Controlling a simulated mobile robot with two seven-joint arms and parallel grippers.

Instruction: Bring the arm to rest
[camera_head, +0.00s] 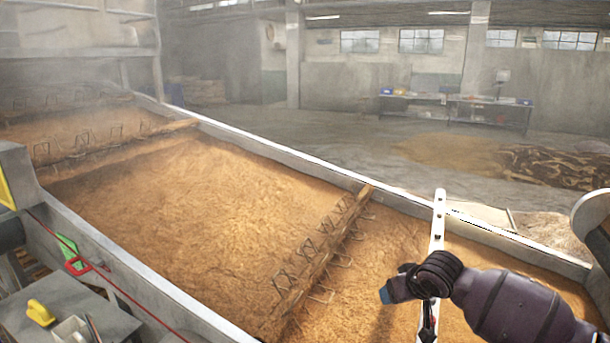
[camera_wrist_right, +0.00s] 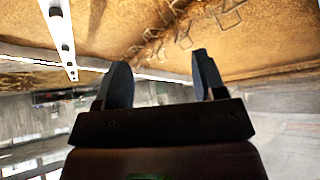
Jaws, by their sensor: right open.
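My right arm (camera_head: 515,305) reaches in from the lower right of the head view, over the grain bed. Its gripper (camera_head: 385,294) is above the grain near a white upright bar with dark studs (camera_head: 438,230). In the right wrist view the two fingers (camera_wrist_right: 160,88) stand apart with nothing between them. The white bar also shows at the left of that view (camera_wrist_right: 62,35), beside the fingers. I cannot tell whether the arm touches the bar. My left gripper is not in view.
A long trough of brown grain (camera_head: 185,205) has pale side walls (camera_head: 290,155). A wooden rake beam with wire loops (camera_head: 320,255) lies across it. At the lower left, a grey surface (camera_head: 75,300) holds a yellow object (camera_head: 40,312). A shelf table (camera_head: 460,110) stands far back.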

